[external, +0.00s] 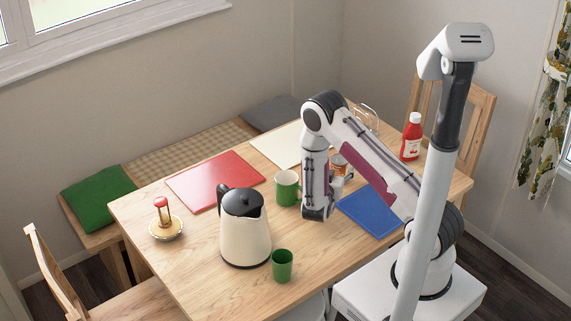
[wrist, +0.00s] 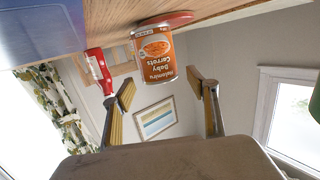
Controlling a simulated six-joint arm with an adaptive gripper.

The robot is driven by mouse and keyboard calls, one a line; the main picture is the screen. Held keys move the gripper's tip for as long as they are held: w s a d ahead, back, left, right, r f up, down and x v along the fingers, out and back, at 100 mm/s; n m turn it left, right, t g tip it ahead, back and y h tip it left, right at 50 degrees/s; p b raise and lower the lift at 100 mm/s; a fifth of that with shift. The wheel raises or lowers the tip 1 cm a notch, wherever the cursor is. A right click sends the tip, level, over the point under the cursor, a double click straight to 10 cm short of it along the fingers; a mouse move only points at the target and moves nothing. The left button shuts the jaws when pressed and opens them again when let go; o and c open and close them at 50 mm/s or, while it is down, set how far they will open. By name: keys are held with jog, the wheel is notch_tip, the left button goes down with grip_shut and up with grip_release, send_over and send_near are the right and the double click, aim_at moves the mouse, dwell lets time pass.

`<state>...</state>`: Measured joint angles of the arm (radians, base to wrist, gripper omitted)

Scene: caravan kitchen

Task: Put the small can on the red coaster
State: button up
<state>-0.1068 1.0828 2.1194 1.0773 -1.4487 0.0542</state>
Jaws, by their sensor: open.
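Its base overlaps the red coaster (wrist: 180,18), and it appears to stand upright on it, with the coaster extending to the right. In the external view the can (external: 342,160) is partly hidden behind my arm, and the coaster cannot be made out. My gripper (wrist: 162,82) is open and empty. Its fingers spread to either side of the can's line, with gaps visible on both sides; the can appears just beyond the fingertips.
A blue mat (external: 369,213) lies beside my gripper. A green mug (external: 287,188) stands close to its left. A ketchup bottle (external: 411,138) stands at right. A red mat (external: 214,180) lies behind.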

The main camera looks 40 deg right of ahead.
jog(key=v, duration=0.9)
jog(key=shift+s+a, duration=0.15)
jog(key=shift+a, duration=0.05)
dwell(0.6)
